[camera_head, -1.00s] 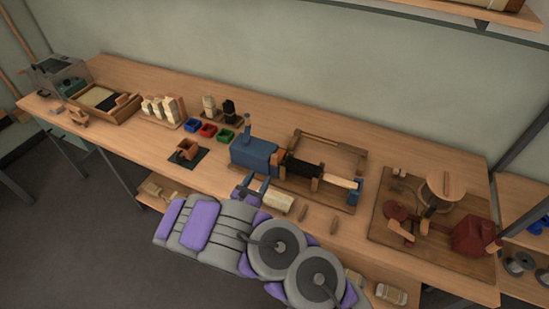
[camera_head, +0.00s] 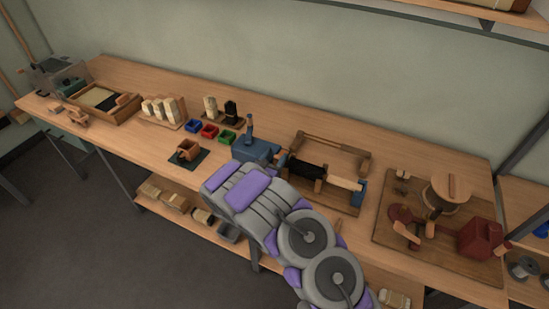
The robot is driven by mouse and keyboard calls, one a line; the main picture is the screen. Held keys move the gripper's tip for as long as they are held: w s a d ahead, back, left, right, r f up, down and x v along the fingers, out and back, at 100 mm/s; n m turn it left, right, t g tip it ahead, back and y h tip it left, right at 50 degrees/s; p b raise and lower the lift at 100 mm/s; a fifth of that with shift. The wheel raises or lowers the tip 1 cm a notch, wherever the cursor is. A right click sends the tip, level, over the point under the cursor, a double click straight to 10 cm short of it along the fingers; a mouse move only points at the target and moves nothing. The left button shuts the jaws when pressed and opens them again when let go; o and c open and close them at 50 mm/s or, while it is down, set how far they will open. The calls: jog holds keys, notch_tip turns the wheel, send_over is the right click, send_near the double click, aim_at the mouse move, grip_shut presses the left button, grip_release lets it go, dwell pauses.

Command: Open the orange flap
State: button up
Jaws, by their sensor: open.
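No flap shows clearly as orange, so I cannot tell for sure which part it is. The nearest in colour is a small orange-brown open box (camera_head: 187,150) on a dark green mat (camera_head: 200,158) near the table's front edge. A blue machine (camera_head: 258,150) with an upright post stands right of it. My grey and purple arm reaches in from the bottom right and covers the table front before the blue machine. My gripper is hidden behind the arm.
A wooden frame (camera_head: 331,136) with a black and cream roller (camera_head: 308,168) adjoins the blue machine. Blue (camera_head: 193,125), red (camera_head: 209,131) and green (camera_head: 227,137) bins stand behind the box. A red device (camera_head: 480,238) sits at right. The table's far left middle has free room.

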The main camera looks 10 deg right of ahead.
jog(key=shift+d, duration=0.75)
jog(key=shift+c, duration=1.4)
jog(key=shift+a+f, duration=0.1)
jog(key=shift+a, duration=0.2)
jog(key=c, duration=0.6)
grip_shut()
jog(key=shift+d, duration=0.1)
